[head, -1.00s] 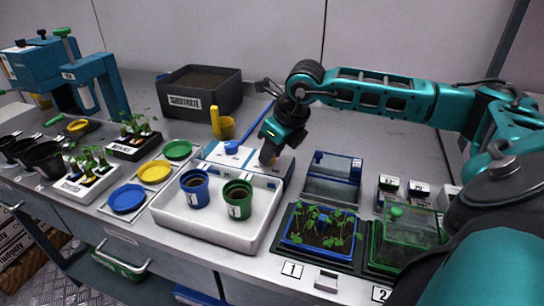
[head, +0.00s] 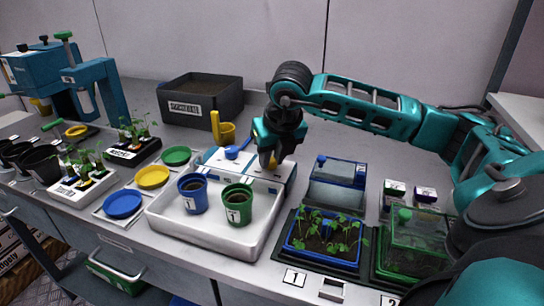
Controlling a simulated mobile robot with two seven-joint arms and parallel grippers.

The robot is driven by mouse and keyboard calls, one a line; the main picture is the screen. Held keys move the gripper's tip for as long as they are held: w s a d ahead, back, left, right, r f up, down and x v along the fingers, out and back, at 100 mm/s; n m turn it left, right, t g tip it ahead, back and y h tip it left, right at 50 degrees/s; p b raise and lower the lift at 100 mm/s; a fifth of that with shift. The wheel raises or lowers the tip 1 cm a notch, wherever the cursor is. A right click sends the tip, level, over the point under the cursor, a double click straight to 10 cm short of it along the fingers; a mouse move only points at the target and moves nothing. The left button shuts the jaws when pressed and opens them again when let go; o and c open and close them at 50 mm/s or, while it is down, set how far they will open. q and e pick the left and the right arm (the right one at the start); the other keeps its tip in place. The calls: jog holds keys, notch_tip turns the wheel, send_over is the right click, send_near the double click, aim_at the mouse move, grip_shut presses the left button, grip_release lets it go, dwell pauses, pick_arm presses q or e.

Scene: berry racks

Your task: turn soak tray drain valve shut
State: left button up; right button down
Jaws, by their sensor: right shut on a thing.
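The white soak tray (head: 160,220) stands at mid-bench with a blue pot (head: 193,195) and a green pot (head: 238,205) upright in it. A low white-and-blue unit (head: 288,175) runs along its back edge. A blue knob-like part (head: 233,152) is on the unit's left. My right gripper (head: 270,163) points down at the unit's right part, shut on a small yellow-orange handle (head: 273,162), which appears to be the drain valve. The fingers partly hide it, so its angle is unclear. My left gripper is not in view.
A black substrate box (head: 215,112) and a yellow scoop (head: 226,131) stand behind the unit. Coloured saucers (head: 123,204) lie to the left. A lidded blue tray (head: 337,185) and seedling trays (head: 322,240) are on the right, near my right arm.

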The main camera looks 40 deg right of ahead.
jog(key=c, duration=0.9)
grip_release()
jog(key=shift+r, duration=0.1)
jog(key=p+v, duration=0.1)
jog(key=v, duration=1.1)
jog(key=shift+s+a+r, duration=0.1)
jog(key=shift+r, duration=0.3)
